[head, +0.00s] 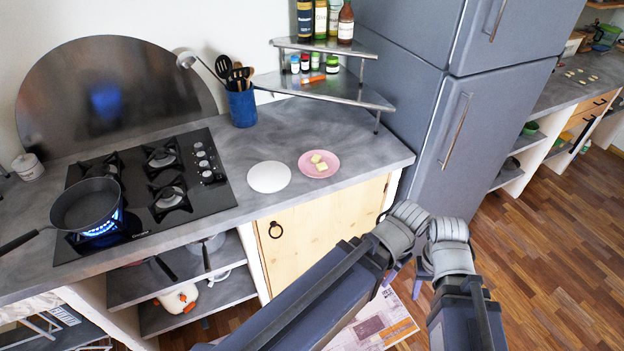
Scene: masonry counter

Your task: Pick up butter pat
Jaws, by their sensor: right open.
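Two pale yellow butter pats lie on a pink plate (306,170) on the grey counter, left of the fridge. One butter pat (316,158) is a little behind the other butter pat (321,166); they look close together. My right gripper (405,279) is low in front of the fridge, off the counter, its purple fingers apart and partly hidden by my wrists. It is well away from the plate, to the right and below it. My left arm reaches in to the same spot, but I cannot make out its gripper.
A white round plate (269,177) lies left of the pink plate. A dark pan (86,205) sits over a blue flame on the hob (190,192). A metal corner shelf (327,87) with bottles and jars stands behind. The fridge (455,130) rises on the right.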

